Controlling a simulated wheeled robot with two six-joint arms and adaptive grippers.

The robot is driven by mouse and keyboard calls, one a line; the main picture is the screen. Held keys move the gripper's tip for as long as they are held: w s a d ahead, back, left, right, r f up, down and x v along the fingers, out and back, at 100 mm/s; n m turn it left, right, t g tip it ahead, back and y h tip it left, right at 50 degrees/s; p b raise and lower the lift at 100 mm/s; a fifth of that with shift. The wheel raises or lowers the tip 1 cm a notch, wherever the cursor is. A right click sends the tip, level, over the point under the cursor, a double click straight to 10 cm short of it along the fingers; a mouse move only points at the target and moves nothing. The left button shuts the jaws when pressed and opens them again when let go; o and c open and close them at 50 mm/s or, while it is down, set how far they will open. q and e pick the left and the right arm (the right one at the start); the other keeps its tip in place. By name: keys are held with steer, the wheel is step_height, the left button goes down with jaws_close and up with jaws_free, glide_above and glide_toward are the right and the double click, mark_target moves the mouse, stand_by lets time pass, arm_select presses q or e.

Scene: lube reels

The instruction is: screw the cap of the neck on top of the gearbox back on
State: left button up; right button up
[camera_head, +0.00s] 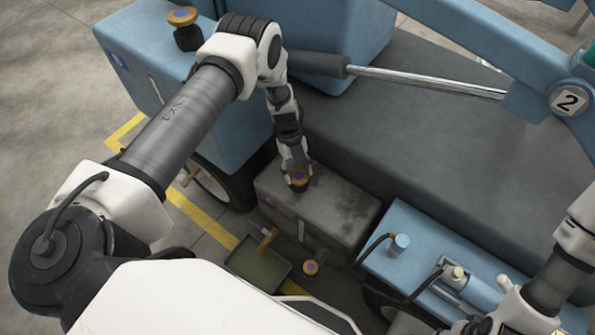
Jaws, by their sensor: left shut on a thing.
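The gearbox (340,212) is a dark grey, stained box low beside the machine's bed. My left gripper (296,172) points down over the left part of its top and is shut on an orange-brown cap with a blue centre (299,181). The cap is at the gearbox top; the neck under it is hidden, so I cannot tell whether the cap is seated or just above it. My right arm comes in at the lower right, but its gripper fingers do not show.
A similar cap (312,268) sits low in front of the gearbox, near an open tray (258,269). A blue tank with another cap (183,15) stands at upper left. A blue unit with hoses (430,250) is right of the gearbox. A hydraulic rod (430,82) crosses behind.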

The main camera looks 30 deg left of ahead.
arm_select(q)
steer(key=shift+w+d+f+m+y+b, duration=0.1)
steer(key=shift+f+m+y+b, duration=0.15)
steer(key=shift+m, duration=0.65)
steer(key=shift+r+m+g+y, duration=0.25)
steer(key=shift+r+m+g, duration=0.15)
steer(key=shift+m, duration=0.3)
steer(key=shift+f, duration=0.1)
steer(key=o, duration=1.3)
arm_select(e)
steer(key=shift+f, duration=0.3)
arm_select(q)
steer(key=shift+o, duration=0.3)
steer(key=shift+o, duration=0.7)
